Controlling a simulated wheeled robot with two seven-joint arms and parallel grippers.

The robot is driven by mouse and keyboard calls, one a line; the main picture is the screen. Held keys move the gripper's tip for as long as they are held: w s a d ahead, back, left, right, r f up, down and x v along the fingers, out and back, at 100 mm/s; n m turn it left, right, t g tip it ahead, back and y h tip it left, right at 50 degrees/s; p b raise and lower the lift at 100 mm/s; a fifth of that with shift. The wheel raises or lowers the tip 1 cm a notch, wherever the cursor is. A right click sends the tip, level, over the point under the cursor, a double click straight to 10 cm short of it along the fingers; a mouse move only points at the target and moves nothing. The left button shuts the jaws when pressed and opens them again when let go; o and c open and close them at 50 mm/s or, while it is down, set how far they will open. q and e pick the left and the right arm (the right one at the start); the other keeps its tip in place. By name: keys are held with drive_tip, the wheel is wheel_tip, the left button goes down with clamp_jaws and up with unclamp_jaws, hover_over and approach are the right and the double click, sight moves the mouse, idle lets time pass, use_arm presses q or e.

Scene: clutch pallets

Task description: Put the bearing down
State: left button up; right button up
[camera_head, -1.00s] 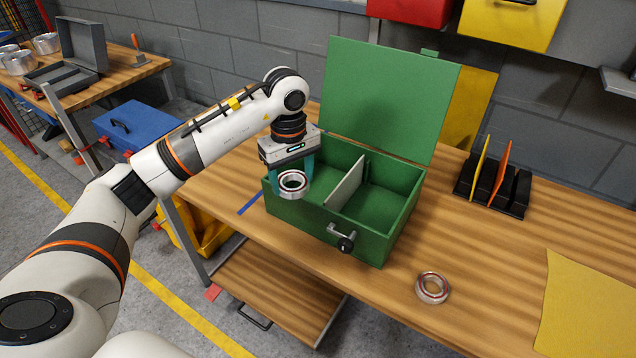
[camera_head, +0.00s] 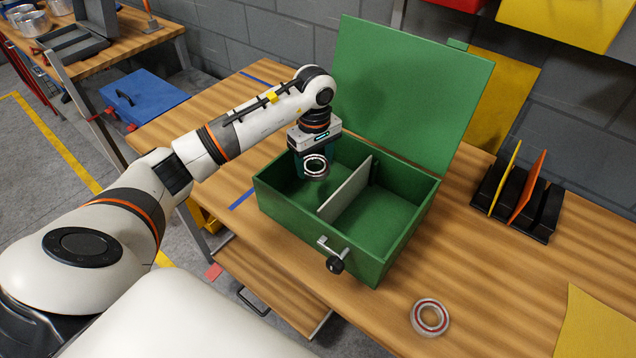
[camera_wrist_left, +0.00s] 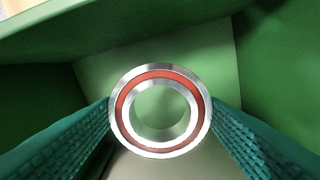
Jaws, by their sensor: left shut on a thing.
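A silver bearing with a red ring (camera_head: 315,166) is held in my left gripper (camera_head: 313,164), over the left compartment of the open green box (camera_head: 312,230). In the left wrist view the bearing (camera_wrist_left: 160,111) sits between the two teal fingers, with green walls behind it. The bearing appears to be inside or just above the compartment; its exact height above the floor is unclear. A second, similar bearing (camera_head: 429,317) lies flat on the wooden table, to the right of the box. My right gripper is not in view.
A grey divider (camera_head: 345,189) splits the box, and the right compartment is empty. The raised green lid (camera_head: 410,90) stands behind. A black rack (camera_head: 517,201) with yellow and orange plates stands right. A yellow sheet (camera_head: 600,325) lies at the right edge.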

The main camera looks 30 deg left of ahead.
sight(315, 191)
use_arm(q)
wheel_tip(315, 191, down, 3)
drive_tip(key=shift+r+p, duration=0.1)
drive_tip(key=shift+p, duration=0.25)
wheel_tip(315, 191, down, 4)
drive_tip(key=shift+f+p, duration=0.25)
drive_tip(key=shift+p, duration=0.3)
drive_tip(key=shift+f, duration=0.25)
drive_tip(key=o, duration=1.3)
drive_tip(key=shift+r, duration=0.3)
drive_tip(key=shift+r+b, duration=1.25)
drive_tip(key=shift+r, duration=4.6)
